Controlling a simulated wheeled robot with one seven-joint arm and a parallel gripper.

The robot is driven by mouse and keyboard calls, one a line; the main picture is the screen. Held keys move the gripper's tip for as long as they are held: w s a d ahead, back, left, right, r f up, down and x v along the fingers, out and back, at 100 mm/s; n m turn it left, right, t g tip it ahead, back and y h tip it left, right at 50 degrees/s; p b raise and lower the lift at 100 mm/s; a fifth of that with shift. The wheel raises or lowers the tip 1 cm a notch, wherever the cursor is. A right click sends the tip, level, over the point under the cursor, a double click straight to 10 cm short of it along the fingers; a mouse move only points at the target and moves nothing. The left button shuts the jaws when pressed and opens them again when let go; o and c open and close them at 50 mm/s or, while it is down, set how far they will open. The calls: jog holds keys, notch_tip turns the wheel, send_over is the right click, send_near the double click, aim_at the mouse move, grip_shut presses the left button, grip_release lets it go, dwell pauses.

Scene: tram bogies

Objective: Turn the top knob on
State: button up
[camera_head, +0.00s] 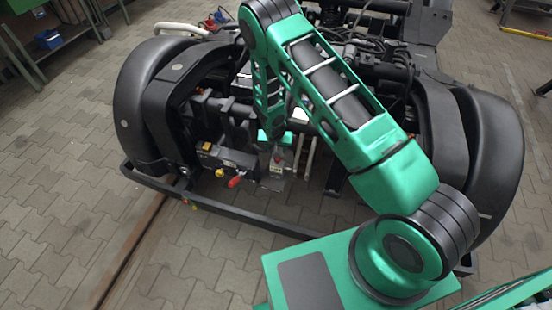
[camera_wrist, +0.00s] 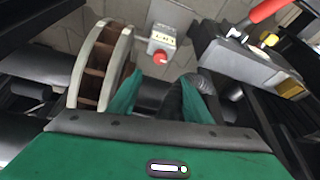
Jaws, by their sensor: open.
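My gripper (camera_wrist: 160,98) is open, its two green fingers apart at the centre of the wrist view with nothing between them. In the head view, it (camera_head: 274,137) points down into the bogie. A dark grey control box (camera_wrist: 245,65) is at the upper right of the wrist view, with a red handle (camera_wrist: 268,9), a small yellow knob (camera_wrist: 269,39) and a yellow end piece (camera_wrist: 290,88). In the head view this box (camera_head: 232,158) is left of the gripper. I cannot tell which part is the top knob. A small grey box (camera_wrist: 165,36) with a red button (camera_wrist: 160,57) lies beyond the fingertips.
A brown and pale wheel-like part (camera_wrist: 100,65) stands close to the left finger. Black bogie covers (camera_head: 145,95) and a dark front rail (camera_head: 225,210) surround the work area. Paved floor (camera_head: 60,180) is clear to the left.

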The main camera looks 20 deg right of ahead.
jog(key=x, duration=1.1)
jog(key=shift+f, duration=0.45)
